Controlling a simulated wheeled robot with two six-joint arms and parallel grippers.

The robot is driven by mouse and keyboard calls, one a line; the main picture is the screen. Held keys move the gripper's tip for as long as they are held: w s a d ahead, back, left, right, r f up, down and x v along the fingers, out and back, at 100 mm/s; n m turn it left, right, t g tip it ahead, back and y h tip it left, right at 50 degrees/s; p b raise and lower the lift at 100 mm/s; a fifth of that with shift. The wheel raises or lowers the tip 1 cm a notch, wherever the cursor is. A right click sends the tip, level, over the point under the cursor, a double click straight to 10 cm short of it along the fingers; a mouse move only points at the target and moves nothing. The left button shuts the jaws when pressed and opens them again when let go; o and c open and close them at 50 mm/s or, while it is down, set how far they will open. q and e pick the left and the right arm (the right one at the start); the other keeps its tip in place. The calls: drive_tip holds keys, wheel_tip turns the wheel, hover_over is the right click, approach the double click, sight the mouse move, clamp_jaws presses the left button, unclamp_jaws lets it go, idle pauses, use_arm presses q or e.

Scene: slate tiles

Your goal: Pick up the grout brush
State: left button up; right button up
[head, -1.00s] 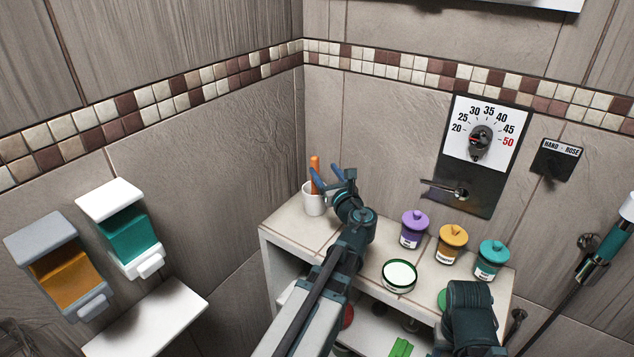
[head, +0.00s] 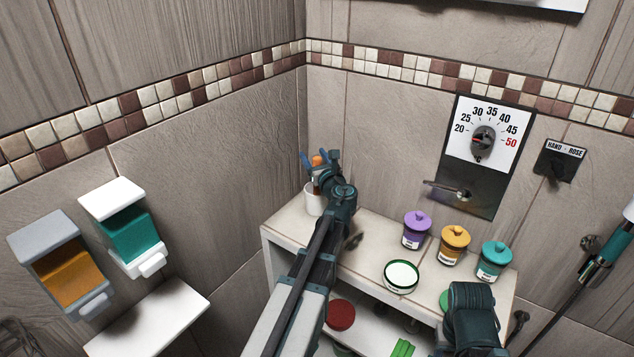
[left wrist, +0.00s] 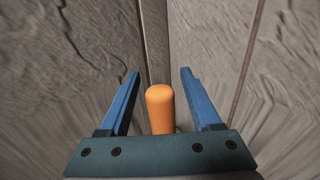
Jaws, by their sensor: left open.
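The grout brush shows as an orange handle (head: 317,161) standing in a white cup (head: 313,200) at the shelf's back left corner. Its lower part is hidden by the cup and my gripper. My left gripper (head: 320,158) is open at the handle's top, with its blue fingers on either side. In the left wrist view the rounded orange handle end (left wrist: 160,108) stands between the two open fingers (left wrist: 159,75), with a gap on each side. My right gripper's fingers are not in view; only a dark part of my right arm shows at the bottom right.
Purple (head: 415,230), orange (head: 453,244) and teal (head: 494,262) lidded jars stand right on the shelf top (head: 365,230). A round green-rimmed dish (head: 401,275) lies in front. Tiled walls close in behind the cup. Two dispensers hang at left.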

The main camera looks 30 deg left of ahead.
use_arm(q)
drive_tip(key=shift+w+a, duration=0.1)
drive_tip(key=shift+a, duration=0.05)
drive_tip(key=shift+c, duration=0.3)
clamp_jaws()
